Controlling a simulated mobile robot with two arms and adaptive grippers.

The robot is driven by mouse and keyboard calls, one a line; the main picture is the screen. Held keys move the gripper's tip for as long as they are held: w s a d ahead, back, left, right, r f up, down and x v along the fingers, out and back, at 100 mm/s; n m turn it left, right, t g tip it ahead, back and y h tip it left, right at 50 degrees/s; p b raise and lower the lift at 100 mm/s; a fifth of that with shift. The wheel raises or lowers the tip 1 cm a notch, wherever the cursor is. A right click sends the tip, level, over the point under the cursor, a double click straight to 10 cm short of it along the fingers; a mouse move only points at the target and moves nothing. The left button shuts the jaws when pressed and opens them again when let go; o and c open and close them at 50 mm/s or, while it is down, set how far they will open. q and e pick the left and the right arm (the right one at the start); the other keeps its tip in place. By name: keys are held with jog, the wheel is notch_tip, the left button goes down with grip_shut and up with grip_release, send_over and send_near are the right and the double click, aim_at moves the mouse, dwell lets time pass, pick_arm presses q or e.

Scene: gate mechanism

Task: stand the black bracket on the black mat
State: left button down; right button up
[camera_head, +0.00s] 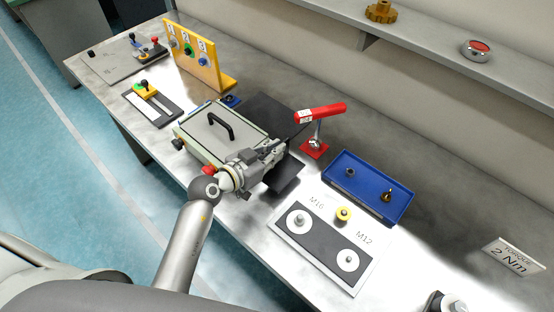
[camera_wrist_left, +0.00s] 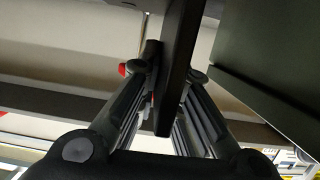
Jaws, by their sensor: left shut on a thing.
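My left gripper (camera_head: 272,152) is over the front right corner of the grey box, shut on the black bracket. In the left wrist view the bracket (camera_wrist_left: 181,60) is a dark flat plate between the two fingers (camera_wrist_left: 167,88). In the head view a dark plate (camera_head: 287,178) shows just below and right of the gripper, apparently part of the bracket; the gripper hides the rest. The black mat (camera_head: 268,112) lies on the table behind the gripper, between the box and the red-handled lever. I cannot tell whether the bracket touches the table. My right gripper is not in view.
The grey box (camera_head: 205,133) with a black handle stands left of the gripper. The red-handled lever (camera_head: 316,130) stands right of the mat. A blue tray (camera_head: 345,185) and a bolt plate (camera_head: 310,247) are farther right. A yellow panel (camera_head: 205,65) stands behind left.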

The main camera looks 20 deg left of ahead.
aim_at(288, 152)
pick_arm(q)
notch_tip(288, 152, down, 3)
jog(key=shift+w+d+r+b, duration=0.1)
jog(key=shift+w+d+b, duration=0.05)
jog(key=shift+b, duration=0.2)
jog(key=shift+f, duration=0.45)
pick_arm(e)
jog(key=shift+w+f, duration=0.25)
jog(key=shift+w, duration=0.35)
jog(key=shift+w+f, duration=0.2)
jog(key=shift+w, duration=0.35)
pick_arm(q)
jog(key=shift+f, duration=0.1)
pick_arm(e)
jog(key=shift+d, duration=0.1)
pick_arm(q)
jog(key=c, duration=1.6)
grip_release()
jog(key=shift+c, duration=0.2)
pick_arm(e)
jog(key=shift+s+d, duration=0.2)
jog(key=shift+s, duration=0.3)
